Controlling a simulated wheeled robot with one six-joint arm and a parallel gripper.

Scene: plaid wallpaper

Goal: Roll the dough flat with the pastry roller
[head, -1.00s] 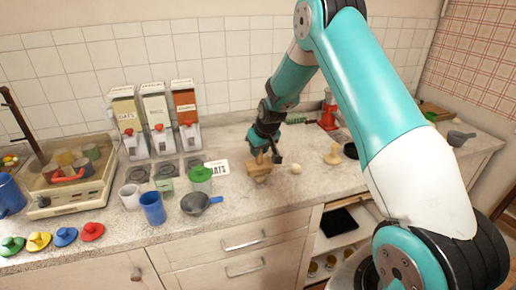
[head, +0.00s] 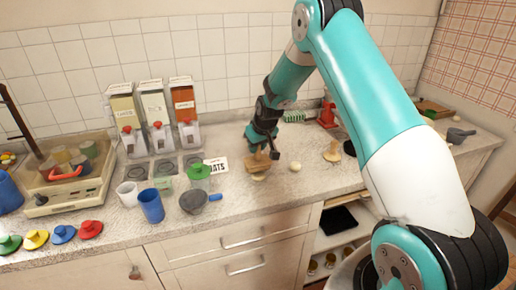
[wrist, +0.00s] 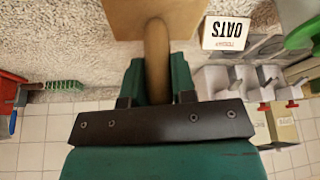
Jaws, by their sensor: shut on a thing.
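My gripper (head: 262,147) is shut on the wooden handle (wrist: 157,62) of a tool with a broad flat wooden head, which I take for the pastry roller (head: 258,161). In the wrist view the handle stands between the green fingers, with the wooden head (wrist: 135,18) beyond it. The head is low over the counter. A small pale, flat-looking piece, apparently dough (head: 259,177), shows at its near edge; contact is too small to tell. A pale round ball (head: 295,166) lies just to the right. No dough is visible in the wrist view.
A wooden tool with a round base (head: 333,151) stands right of the ball. Dispensers (head: 157,125) line the wall. The counter in front of the roller is clear.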

